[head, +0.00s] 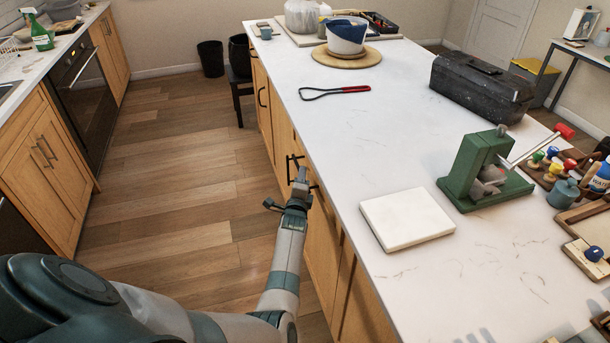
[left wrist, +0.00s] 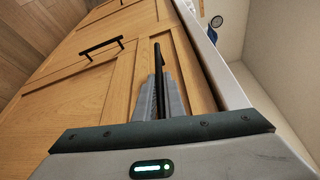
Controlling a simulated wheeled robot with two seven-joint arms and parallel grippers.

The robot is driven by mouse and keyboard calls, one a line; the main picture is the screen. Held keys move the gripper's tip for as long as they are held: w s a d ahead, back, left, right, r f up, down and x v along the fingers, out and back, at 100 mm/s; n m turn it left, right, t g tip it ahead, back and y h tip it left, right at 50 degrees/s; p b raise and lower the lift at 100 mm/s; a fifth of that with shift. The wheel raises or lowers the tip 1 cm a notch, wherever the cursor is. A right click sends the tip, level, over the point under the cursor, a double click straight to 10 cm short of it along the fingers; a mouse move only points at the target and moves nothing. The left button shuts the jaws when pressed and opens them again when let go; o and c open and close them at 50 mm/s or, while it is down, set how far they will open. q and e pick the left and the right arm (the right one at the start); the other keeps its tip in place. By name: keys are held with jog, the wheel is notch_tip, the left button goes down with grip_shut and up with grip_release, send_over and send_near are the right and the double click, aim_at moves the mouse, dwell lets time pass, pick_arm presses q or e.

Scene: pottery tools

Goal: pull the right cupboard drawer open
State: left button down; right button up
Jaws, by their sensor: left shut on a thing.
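The wooden cupboard (head: 325,238) under the white worktop has drawers and doors with black bar handles. My left gripper (head: 301,177) is at its front, just below the worktop edge. In the left wrist view my left gripper (left wrist: 160,95) is shut on a black bar handle (left wrist: 157,58), which stands between the grey fingers. The handle is on a wooden drawer front (left wrist: 196,78) beside the worktop edge. That front looks flush with the panels around it, with no clear gap showing. My right gripper is not in view.
Another black handle (left wrist: 101,46) is close by on the same cupboard. A white slab (head: 407,219), a green press (head: 485,170), a black toolbox (head: 482,90) and a red-handled wire tool (head: 340,91) are on the worktop (head: 370,150). The wooden floor (head: 180,180) in front is clear.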

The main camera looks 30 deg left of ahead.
pick_arm(q)
jog(key=s+a+p, duration=0.1)
jog(key=s+a, duration=1.3)
jog(key=s, duration=0.2)
jog(key=s+a, duration=1.4)
jog(key=s, duration=0.2)
jog(key=shift+s+p, duration=0.35)
jog(key=shift+s, duration=0.05)
jog(key=shift+r, duration=0.1)
jog(key=c, duration=1.8)
grip_release()
jog(key=shift+c, duration=0.2)
jog(key=shift+s+d, duration=0.1)
